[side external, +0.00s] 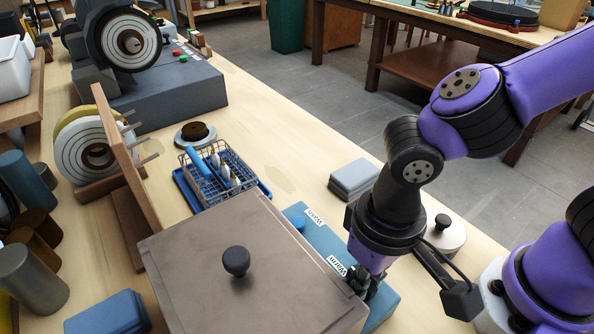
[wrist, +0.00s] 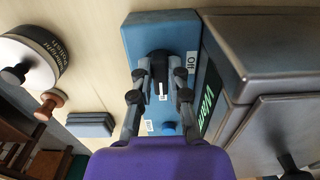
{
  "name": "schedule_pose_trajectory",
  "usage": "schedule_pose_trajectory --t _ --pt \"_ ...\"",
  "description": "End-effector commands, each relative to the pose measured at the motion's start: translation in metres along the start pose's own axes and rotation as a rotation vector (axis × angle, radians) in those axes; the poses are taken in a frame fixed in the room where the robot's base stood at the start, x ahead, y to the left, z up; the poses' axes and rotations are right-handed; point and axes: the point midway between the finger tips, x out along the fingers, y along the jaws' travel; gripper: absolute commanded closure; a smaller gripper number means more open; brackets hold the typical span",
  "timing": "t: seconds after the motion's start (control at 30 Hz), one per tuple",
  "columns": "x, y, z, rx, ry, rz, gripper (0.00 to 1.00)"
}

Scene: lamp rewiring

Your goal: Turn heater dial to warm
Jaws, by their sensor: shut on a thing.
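The heater is a grey metal box with a lid (side external: 190,260) and a blue control block (side external: 322,240) along its right side. In the wrist view, a black dial (wrist: 158,60) with a white pointer line stands on the blue block (wrist: 140,35). My gripper (wrist: 160,80) has its fingers on both sides of the dial and is shut on it. In the side external view, my gripper (side external: 362,283) is low at the block beside a "Warm" label (side external: 337,265); the dial is mostly hidden there.
A black lid knob (side external: 236,261) stands up from the metal box. A wire basket (side external: 218,172) with tools lies behind it. Grey-blue pads (side external: 354,178) and a round white pot with a black knob (side external: 444,232) are close to my arm.

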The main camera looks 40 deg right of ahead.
Motion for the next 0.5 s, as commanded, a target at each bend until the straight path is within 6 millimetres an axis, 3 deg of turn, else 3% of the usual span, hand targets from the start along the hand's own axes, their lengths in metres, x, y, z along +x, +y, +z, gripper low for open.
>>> schedule_pose_trajectory --t 0.27,0.3,0.37,0.5 --pt "-0.0007 -0.0007 -0.0015 0.005 0.005 -0.003 1.0" --pt "-0.0007 -0.0007 -0.0015 0.005 0.005 -0.003 0.77" --pt "-0.0007 -0.0006 -0.0014 0.004 0.005 -0.003 0.52" --pt "-0.0005 -0.0004 -0.0009 0.003 0.003 -0.002 0.52"
